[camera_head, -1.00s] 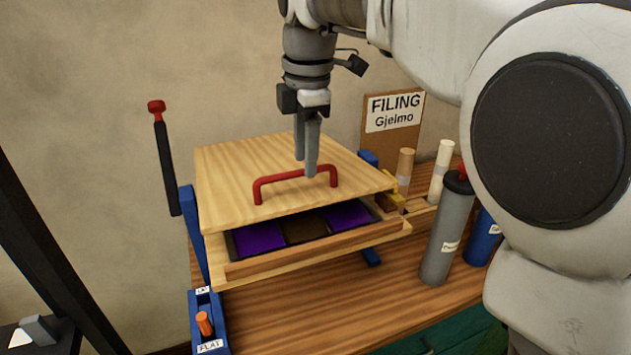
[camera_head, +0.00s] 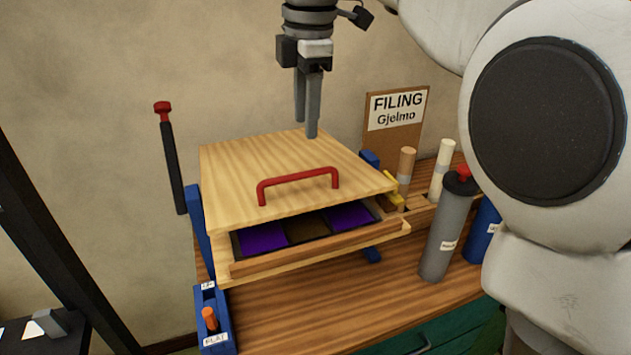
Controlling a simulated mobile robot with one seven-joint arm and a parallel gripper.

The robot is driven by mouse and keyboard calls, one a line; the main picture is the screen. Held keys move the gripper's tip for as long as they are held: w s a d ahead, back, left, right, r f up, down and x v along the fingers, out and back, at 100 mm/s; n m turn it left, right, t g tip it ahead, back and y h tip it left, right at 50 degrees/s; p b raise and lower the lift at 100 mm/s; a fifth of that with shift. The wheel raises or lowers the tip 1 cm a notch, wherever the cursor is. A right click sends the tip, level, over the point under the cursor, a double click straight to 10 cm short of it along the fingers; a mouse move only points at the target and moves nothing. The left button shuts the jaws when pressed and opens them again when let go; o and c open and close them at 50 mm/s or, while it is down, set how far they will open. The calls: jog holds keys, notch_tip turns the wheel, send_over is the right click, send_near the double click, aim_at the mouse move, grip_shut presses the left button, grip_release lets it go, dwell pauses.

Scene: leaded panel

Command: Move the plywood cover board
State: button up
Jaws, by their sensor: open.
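The plywood cover board (camera_head: 250,175) is a pale, flat square of wood with a red bar handle (camera_head: 299,184) near its front edge. It lies over the wooden frame (camera_head: 310,252), and purple and brown panes (camera_head: 307,231) of the leaded panel show in the gap at the front. My gripper (camera_head: 306,130) points down over the back part of the board. It is open and empty, apart from the handle, above and behind it in the picture. Whether the board touches the frame all round is hidden.
A grey canister (camera_head: 445,228), a blue canister (camera_head: 482,229) and two upright rolls (camera_head: 440,170) stand at the right. A "FILING Gjelmo" sign (camera_head: 394,112) stands behind. The bench front (camera_head: 320,310) is clear.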

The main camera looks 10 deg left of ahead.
aim_at(308, 195)
notch_tip(308, 195, down, 15)
jog(key=shift+d+r, duration=0.1)
jog(key=shift+r, duration=0.1)
dwell(0.4)
